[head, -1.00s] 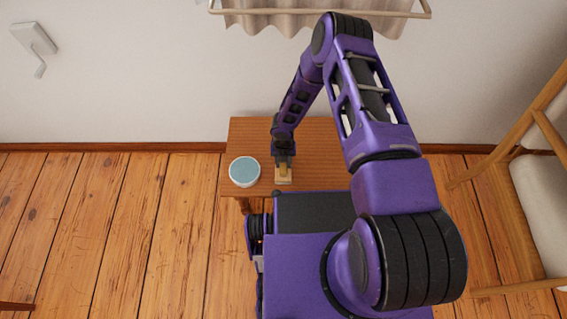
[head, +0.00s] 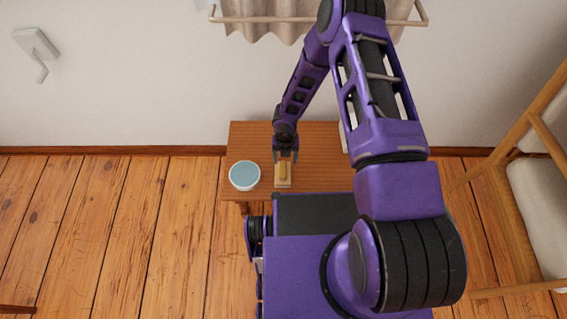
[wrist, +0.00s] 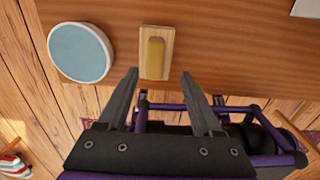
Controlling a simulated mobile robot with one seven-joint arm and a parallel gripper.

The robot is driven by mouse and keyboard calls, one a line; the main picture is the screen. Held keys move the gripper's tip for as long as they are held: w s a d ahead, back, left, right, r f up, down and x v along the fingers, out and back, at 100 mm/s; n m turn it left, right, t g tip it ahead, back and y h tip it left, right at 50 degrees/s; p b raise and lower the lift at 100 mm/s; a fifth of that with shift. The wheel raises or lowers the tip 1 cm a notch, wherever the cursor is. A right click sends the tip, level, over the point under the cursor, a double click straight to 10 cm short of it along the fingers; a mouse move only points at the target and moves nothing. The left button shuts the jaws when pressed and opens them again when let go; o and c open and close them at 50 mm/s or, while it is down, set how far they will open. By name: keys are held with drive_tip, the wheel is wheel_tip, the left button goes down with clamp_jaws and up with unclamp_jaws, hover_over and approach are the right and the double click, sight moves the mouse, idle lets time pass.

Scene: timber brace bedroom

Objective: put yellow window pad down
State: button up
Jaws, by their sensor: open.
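The yellow window pad (head: 283,173) is a rounded yellow bar on a pale wooden rectangle. It lies flat on the wooden table (head: 320,145), near its front edge. The pad also shows whole in the wrist view (wrist: 155,57). My gripper (head: 286,156) is open and empty, just above and behind the pad in the head view.
A white round bowl (head: 244,176) with a blue-grey inside stands close to the pad's left. A pale object (wrist: 306,8) lies at the table's far side in the wrist view. A wooden-framed chair (head: 535,200) stands at the right. The table between is clear.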

sight(285, 168)
wheel_tip(285, 168, up, 10)
drive_tip(key=p, duration=0.1)
drive_tip(key=shift+p, duration=0.4)
